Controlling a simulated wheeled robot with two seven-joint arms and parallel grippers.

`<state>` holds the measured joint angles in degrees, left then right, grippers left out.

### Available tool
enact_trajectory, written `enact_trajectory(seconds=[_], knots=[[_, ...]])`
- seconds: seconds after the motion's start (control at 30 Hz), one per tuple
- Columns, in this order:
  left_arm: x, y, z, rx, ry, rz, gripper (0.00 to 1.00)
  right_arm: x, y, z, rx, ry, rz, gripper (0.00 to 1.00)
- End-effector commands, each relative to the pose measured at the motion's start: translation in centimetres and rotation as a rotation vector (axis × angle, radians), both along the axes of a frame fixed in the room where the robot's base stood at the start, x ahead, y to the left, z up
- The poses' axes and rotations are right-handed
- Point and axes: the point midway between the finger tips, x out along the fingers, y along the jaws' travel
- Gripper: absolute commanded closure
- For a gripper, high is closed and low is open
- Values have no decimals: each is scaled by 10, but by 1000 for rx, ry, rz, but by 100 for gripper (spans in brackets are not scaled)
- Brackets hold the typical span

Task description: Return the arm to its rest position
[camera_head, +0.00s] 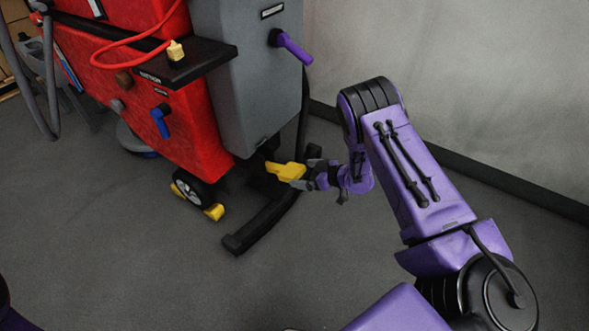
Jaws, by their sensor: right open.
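My right arm (415,185) is purple and black. It reaches in from the lower right and extends toward the lower back part of the scrubber. My right gripper (308,178) is open, right beside the yellow lever (286,171) low on the machine. The lever's right end is close to the fingers; I cannot tell whether they touch. My left gripper is out of view.
The red and grey scrubber (245,75) stands at the upper left, with a purple handle (292,46), a blue handle (160,122) and a black squeegee bar (262,222). A grey wall (450,70) rises behind my right arm. The floor (120,250) in front is clear.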

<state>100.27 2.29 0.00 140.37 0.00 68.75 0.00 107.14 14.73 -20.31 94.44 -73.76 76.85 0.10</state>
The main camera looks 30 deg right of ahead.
Motion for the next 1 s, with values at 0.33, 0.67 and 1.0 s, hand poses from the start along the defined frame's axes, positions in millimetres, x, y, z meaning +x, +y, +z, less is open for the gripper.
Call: enact_trajectory(seconds=[0.33,0.67,1.0], knots=[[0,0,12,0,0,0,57,-31,-14,18,0,-1,0,0],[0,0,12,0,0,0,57,-30,-14,17,-1,-1,0,0],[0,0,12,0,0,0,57,-61,-23,-8,70,89,-344,0]])
